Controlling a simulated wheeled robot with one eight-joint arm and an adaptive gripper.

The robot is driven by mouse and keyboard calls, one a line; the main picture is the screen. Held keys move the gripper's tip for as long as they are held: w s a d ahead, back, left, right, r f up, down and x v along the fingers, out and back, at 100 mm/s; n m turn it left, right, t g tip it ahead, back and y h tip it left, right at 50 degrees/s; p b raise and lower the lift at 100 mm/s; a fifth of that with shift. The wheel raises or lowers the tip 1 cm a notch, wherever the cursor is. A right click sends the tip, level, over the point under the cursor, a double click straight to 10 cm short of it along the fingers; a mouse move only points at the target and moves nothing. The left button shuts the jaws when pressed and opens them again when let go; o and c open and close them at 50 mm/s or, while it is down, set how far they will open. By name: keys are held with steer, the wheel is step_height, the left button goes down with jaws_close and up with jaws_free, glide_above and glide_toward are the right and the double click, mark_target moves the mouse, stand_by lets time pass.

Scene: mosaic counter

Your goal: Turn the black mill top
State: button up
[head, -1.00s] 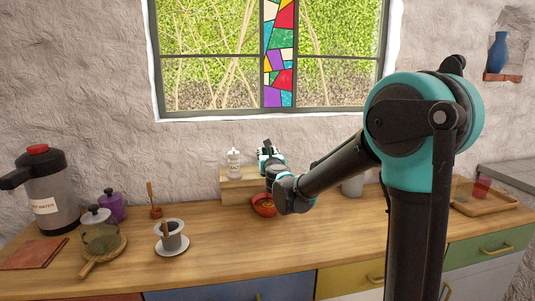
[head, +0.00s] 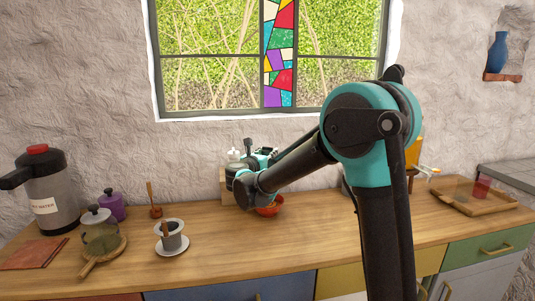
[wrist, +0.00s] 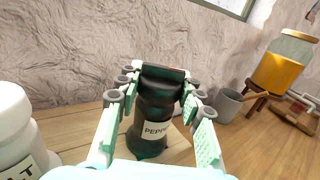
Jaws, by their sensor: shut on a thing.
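The black pepper mill (wrist: 153,122) stands upright in the middle of the wrist view, with a pale label on its body. Its black top (wrist: 162,84) is between the fingers of my gripper (wrist: 160,78), which is shut on it. In the head view my gripper (head: 259,158) is at the back of the counter below the window, and the black mill cannot be made out clearly there. The white salt mill (wrist: 14,130) stands just left of the black one, and its top shows in the head view (head: 233,154).
A red-orange bowl (head: 270,209) sits below my wrist. A metal cup on a saucer (head: 172,250), a lidded glass pot (head: 100,230) and a flask (head: 48,190) stand left. A grey mug (wrist: 230,104) and yellow jar (wrist: 282,68) are right. The front middle counter is clear.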

steer(key=shift+m+h, duration=0.3)
steer(key=shift+h, duration=0.1)
steer(key=o, duration=1.2)
steer(key=v, duration=1.2)
steer(key=shift+a+r, duration=0.1)
steer(key=shift+r, duration=0.1)
